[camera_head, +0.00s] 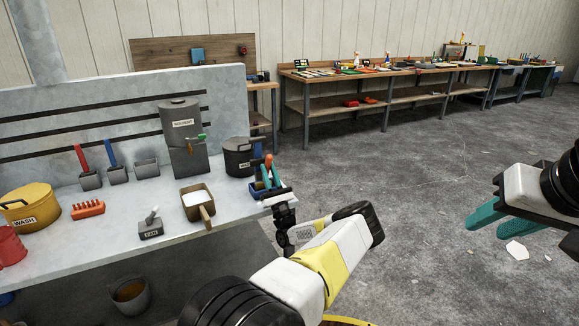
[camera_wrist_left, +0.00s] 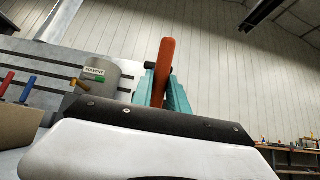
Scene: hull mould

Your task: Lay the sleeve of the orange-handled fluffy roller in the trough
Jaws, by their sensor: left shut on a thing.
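The orange handle (camera_head: 268,162) of the roller stands upright between the teal fingers of my left gripper (camera_head: 267,178), above the right end of the bench. In the left wrist view the orange handle (camera_wrist_left: 164,62) rises between the teal fingers of the left gripper (camera_wrist_left: 163,92), which is shut on it. The fluffy sleeve is hidden in both views. A small blue bin (camera_head: 257,192) sits just below and behind this gripper; I cannot tell whether the roller touches it. No container is clearly marked as the trough. My right gripper (camera_head: 525,232) is open and empty over the floor.
On the bench (camera_head: 165,190) stand a box with white contents and a wooden handle (camera_head: 185,208), a solvent can (camera_head: 180,118), a dark bucket (camera_head: 236,160), a "FAN" block (camera_head: 150,230) and a yellow wash pot (camera_head: 30,208). Floor to the right is mostly clear.

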